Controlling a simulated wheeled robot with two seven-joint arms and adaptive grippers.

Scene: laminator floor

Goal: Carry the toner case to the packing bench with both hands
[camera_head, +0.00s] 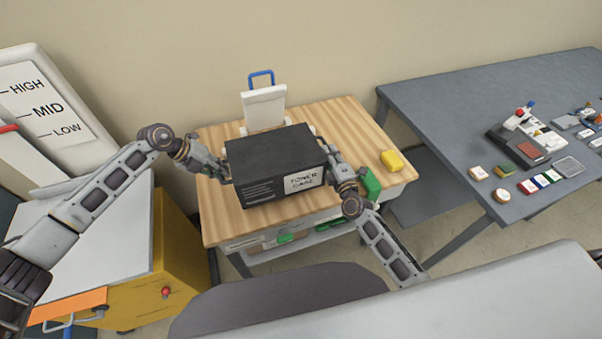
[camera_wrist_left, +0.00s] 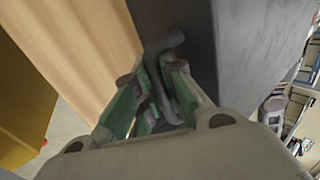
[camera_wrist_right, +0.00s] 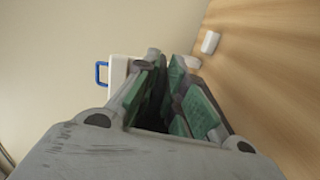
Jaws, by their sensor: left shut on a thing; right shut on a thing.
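The toner case (camera_head: 270,160) is a black box with a white label on its front, over the wooden packing bench (camera_head: 220,222). I cannot tell whether its underside touches the top. My left gripper (camera_head: 222,171) is shut on the case's left side; the left wrist view shows its green-padded fingers (camera_wrist_left: 155,100) around a dark bent handle (camera_wrist_left: 165,45) beside the case wall (camera_wrist_left: 185,35). My right gripper (camera_head: 334,161) is shut on the case's right side. The right wrist view shows its fingers (camera_wrist_right: 168,98) close together, with the grip itself hidden.
A white item with a blue handle (camera_head: 263,95) stands behind the case. A grey table (camera_head: 440,110) with small parts stands right, a yellow cabinet (camera_head: 172,250) left. A pale wall is close behind.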

